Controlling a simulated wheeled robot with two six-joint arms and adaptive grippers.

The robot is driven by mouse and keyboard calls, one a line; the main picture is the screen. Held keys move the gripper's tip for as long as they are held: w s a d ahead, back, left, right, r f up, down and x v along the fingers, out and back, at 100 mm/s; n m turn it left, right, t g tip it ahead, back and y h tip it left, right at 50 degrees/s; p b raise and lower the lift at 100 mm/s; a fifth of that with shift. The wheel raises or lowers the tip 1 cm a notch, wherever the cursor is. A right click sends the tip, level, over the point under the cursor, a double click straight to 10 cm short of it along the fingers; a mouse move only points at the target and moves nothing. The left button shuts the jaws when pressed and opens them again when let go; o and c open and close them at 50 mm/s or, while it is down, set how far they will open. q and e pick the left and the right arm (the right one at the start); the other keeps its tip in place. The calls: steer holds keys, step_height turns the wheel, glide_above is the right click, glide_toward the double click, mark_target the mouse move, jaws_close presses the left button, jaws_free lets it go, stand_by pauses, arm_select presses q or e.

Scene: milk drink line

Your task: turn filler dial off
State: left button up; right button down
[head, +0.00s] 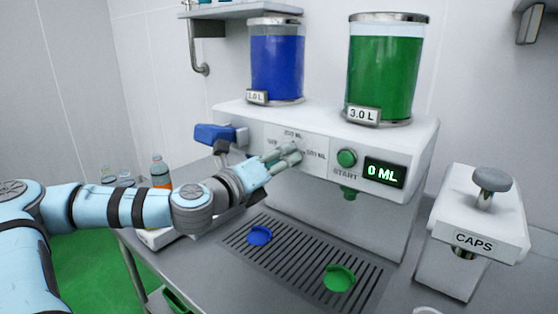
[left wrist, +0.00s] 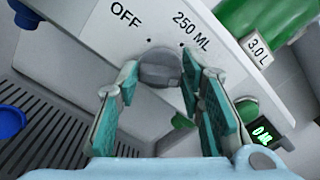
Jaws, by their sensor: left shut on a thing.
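The grey filler dial (left wrist: 160,68) shows in the left wrist view between my left fingertips, below the OFF and 250 ML labels. Which mark it points to is hard to tell. My left gripper (head: 290,155) reaches the white filler front (head: 338,135) and is shut on the dial, its teal pads on either side. In the head view the fingers mostly hide the dial. The display (head: 384,172) reads 0 ML, beside the green START button (head: 347,158). My right gripper is not in view.
A blue tank (head: 277,62) and a green tank (head: 385,75) stand on the filler. Below is a drip grate (head: 285,262) with a blue disc (head: 259,236) and a green disc (head: 339,278). A CAPS dispenser (head: 475,215) stands right; an orange bottle (head: 160,172) stands left.

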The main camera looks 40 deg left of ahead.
arm_select(q)
steer(key=shift+f, duration=0.1)
stand_by(0.4)
steer(key=o, duration=1.1)
steer(key=shift+w+d, duration=0.1)
steer(key=shift+w, duration=0.05)
steer(key=shift+o, duration=0.2)
step_height(320, 180, up, 10)
